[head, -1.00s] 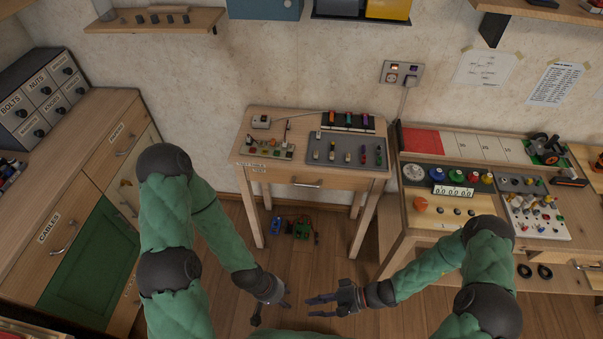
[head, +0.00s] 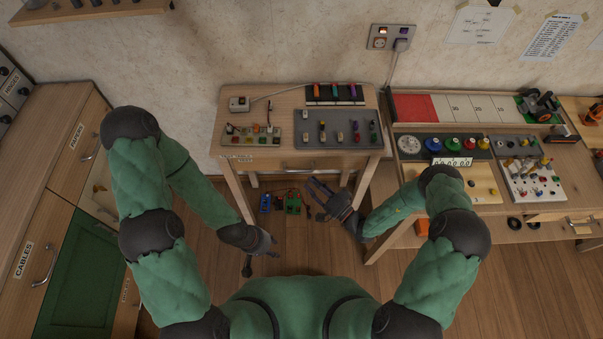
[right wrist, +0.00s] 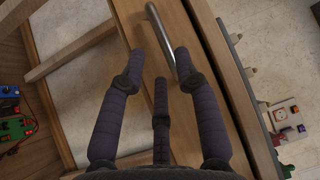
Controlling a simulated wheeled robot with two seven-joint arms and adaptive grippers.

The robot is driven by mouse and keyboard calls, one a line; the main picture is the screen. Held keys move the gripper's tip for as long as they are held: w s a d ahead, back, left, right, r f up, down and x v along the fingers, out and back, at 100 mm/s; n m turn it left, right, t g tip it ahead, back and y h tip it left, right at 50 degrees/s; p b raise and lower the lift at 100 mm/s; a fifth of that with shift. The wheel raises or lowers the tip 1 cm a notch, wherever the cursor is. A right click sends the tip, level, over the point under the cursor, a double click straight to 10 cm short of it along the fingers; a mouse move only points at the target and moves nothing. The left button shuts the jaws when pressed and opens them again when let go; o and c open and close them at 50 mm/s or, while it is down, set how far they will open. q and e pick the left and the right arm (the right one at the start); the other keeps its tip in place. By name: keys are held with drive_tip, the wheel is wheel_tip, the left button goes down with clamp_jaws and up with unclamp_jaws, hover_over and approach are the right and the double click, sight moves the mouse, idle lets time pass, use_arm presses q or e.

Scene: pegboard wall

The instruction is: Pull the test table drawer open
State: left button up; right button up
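The test table (head: 230,135) stands in the middle of the head view, against the wall. Its drawer (head: 270,166) lies under the tabletop and looks closed. The metal drawer handle (head: 297,169) also shows in the right wrist view (right wrist: 166,38). My right gripper (head: 313,186) is just below and in front of the drawer. In the right wrist view its dark fingers (right wrist: 162,68) are spread, with the handle between them; contact cannot be told. My left gripper (head: 260,262) is open and empty, low over the floor in front of the table.
Blue and green electrical parts (head: 280,203) lie on the floor under the table. A workbench (head: 398,245) stands close on the right, beside my right forearm. A cabinet (head: 55,190) stands on the left. The floor in front of the table is clear.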

sight(288, 165)
drive_tip(key=shift+b+x, duration=0.4)
drive_tip(key=shift+x, duration=2.5)
drive_tip(key=shift+s, duration=0.1)
clamp_jaws()
